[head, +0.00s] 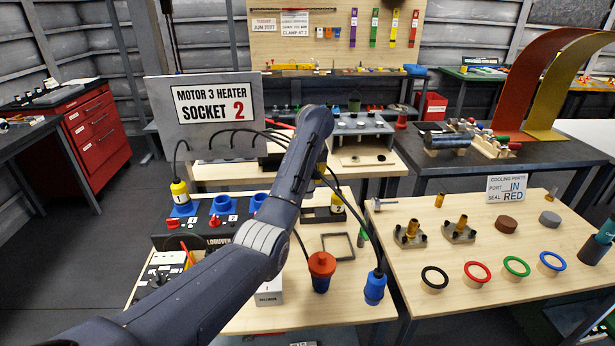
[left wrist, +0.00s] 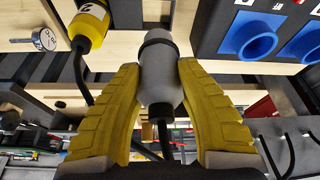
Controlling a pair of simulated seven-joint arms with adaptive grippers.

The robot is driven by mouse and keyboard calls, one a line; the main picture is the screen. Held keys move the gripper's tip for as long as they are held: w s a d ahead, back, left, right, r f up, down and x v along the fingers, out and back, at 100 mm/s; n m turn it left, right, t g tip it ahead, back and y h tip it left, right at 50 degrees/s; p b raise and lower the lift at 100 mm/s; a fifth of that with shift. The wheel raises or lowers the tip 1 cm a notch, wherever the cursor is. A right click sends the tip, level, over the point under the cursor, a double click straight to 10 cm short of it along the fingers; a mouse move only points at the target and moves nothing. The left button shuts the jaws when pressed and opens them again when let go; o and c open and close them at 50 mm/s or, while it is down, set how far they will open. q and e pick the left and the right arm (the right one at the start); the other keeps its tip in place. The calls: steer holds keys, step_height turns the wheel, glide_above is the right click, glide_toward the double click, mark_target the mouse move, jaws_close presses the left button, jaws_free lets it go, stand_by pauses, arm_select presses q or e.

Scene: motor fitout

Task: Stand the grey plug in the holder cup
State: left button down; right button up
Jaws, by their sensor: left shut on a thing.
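In the left wrist view the grey plug (left wrist: 159,75) is between the yellow fingers of my left gripper (left wrist: 160,85), which is shut on it. A black cable runs from the plug's narrow dark end. In the head view my left arm reaches across the middle, and its gripper and the grey plug are hidden behind it. I cannot surely pick out the holder cup. An orange-red capped piece (head: 322,264) with a blue lower part and a blue plug (head: 375,287) with a cable stand on the front bench. My right gripper is not in view.
A socket box with blue sockets (left wrist: 247,36) is at upper right in the wrist view. A yellow plug (left wrist: 88,24) marked 2 is at upper left. The right bench holds coloured rings (head: 477,271) and brass-topped fittings (head: 411,232). A sign (head: 206,104) reads "SOCKET 2".

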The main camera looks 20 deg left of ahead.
mark_target(310, 189)
arm_select(q)
steer(key=shift+f, duration=2.8)
steer(key=shift+f, duration=2.1)
stand_by(0.4)
steer(key=c, duration=0.9)
jaws_free()
steer(key=shift+o, duration=0.2)
steer(key=v, duration=1.2)
